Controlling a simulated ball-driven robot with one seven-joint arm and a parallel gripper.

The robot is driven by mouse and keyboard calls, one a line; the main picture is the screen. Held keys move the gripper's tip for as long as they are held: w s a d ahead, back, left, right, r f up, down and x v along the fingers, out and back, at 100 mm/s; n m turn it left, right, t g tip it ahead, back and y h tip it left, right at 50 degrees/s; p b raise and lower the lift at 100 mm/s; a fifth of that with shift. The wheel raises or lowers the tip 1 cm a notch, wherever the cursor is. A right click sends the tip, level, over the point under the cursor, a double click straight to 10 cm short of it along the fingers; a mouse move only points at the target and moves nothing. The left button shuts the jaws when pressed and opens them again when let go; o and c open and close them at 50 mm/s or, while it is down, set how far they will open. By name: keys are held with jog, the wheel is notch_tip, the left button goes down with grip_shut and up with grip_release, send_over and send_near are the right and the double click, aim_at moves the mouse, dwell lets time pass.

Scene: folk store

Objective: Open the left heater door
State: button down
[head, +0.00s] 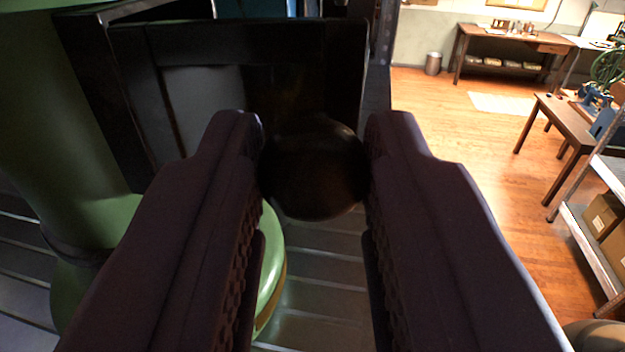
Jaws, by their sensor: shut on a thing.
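The heater door (285,48) is a dark framed panel at the upper left of the head view. A round dark knob (315,170) stands out in front of it. My gripper (315,165) reaches up from the bottom of the view, with one finger on each side of the knob, and is shut on it. The fingers hide the lower part of the door. The door appears to stand at an angle to a dark frame (85,60) at its left; I cannot tell how far open it is.
A slatted metal surface (320,300) lies below the knob. At right is open wooden floor (470,160) with a desk (500,42), a small table (560,120), a metal bin (433,63) and a shelf with boxes (604,215).

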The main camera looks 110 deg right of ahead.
jog(key=c, duration=0.8)
grip_release()
jog(key=shift+c, duration=0.2)
jog(key=p+v, duration=0.3)
jog(key=v, duration=0.4)
jog(key=shift+w+a+p, duration=0.15)
jog(key=shift+a+p, duration=0.2)
